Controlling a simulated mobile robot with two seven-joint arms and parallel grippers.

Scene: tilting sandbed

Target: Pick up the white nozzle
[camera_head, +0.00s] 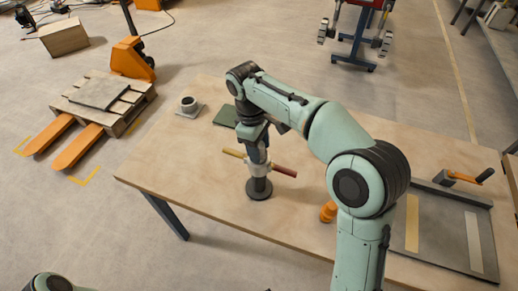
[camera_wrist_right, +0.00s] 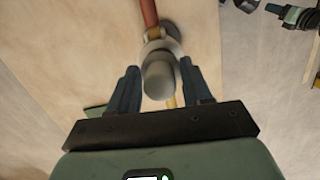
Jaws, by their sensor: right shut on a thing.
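The white nozzle (camera_head: 259,170) stands upright on the table above a round dark base (camera_head: 259,189). A yellow arm (camera_head: 234,153) and a red arm (camera_head: 283,171) stick out from its two sides. My right gripper (camera_head: 257,154) points down from above and is shut on the nozzle's upper part. In the right wrist view the nozzle's grey-white end (camera_wrist_right: 158,78) sits between the two fingers of the right gripper (camera_wrist_right: 158,88), with its pale collar behind. The fingers hide part of the nozzle in the head view. My left gripper is out of view.
A small orange part (camera_head: 328,211) stands on the wooden table (camera_head: 205,180) near the right arm. A grey ring on a plate (camera_head: 188,106) and a dark green flat piece (camera_head: 226,115) lie farther back. A grey tilting tray (camera_head: 432,237) with an orange-handled crank (camera_head: 463,178) is at right.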

